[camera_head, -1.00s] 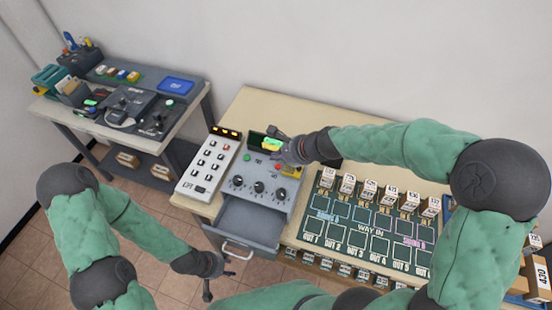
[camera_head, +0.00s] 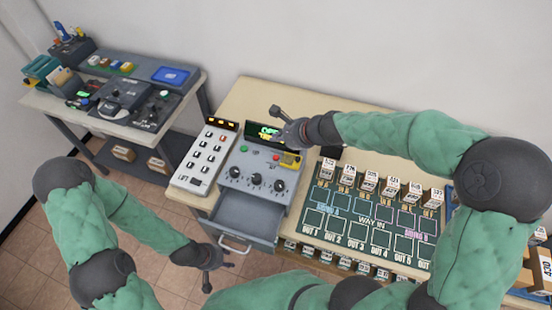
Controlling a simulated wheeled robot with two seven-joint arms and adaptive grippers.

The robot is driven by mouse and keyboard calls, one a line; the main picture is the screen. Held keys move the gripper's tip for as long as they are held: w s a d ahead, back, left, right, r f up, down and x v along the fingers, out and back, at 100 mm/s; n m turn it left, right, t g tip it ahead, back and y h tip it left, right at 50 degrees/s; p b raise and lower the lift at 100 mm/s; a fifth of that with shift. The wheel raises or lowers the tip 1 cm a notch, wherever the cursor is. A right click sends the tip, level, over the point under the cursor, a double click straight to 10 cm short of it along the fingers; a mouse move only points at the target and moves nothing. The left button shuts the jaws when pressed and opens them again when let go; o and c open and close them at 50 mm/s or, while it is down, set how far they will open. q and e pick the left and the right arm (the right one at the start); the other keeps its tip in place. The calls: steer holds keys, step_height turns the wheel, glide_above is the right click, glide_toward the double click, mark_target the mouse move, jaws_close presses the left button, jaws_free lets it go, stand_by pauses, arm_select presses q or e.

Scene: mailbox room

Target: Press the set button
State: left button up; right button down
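A grey control console (camera_head: 258,168) stands on the cream table. Its face has a green button (camera_head: 243,148), a red button (camera_head: 277,158), a yellow part (camera_head: 291,160) and a row of black knobs. Labels are too small to read, so I cannot tell which is the set button. A dark display (camera_head: 256,129) with bright green text is at its back. My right gripper (camera_head: 279,122) is over the display's right part, behind the buttons. One finger points up-left; the other is not clear. My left gripper (camera_head: 216,273) is open and empty, low in front of the table.
A pale keypad panel (camera_head: 205,157) is left of the console. An open grey drawer (camera_head: 246,217) juts out below it. A dark sorting board (camera_head: 367,222) with small labelled boxes lies to the right. A side desk (camera_head: 130,121) with devices stands at the left.

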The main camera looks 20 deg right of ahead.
mark_target(278, 159)
steer(key=shift+f+b, duration=3.1)
steer(key=shift+f, duration=0.5)
steer(key=shift+f, duration=0.1)
steer(key=shift+f+b, duration=0.3)
steer(key=shift+b, duration=0.1)
steer(key=shift+f+b, duration=0.4)
steer(key=shift+f, duration=0.05)
steer(key=shift+r, duration=0.1)
steer(key=shift+r+p, duration=0.75)
steer(key=shift+p, duration=0.1)
steer(key=shift+r, duration=0.1)
step_height(278, 159, up, 5)
steer(key=p, duration=0.4)
steer(key=shift+p, duration=0.4)
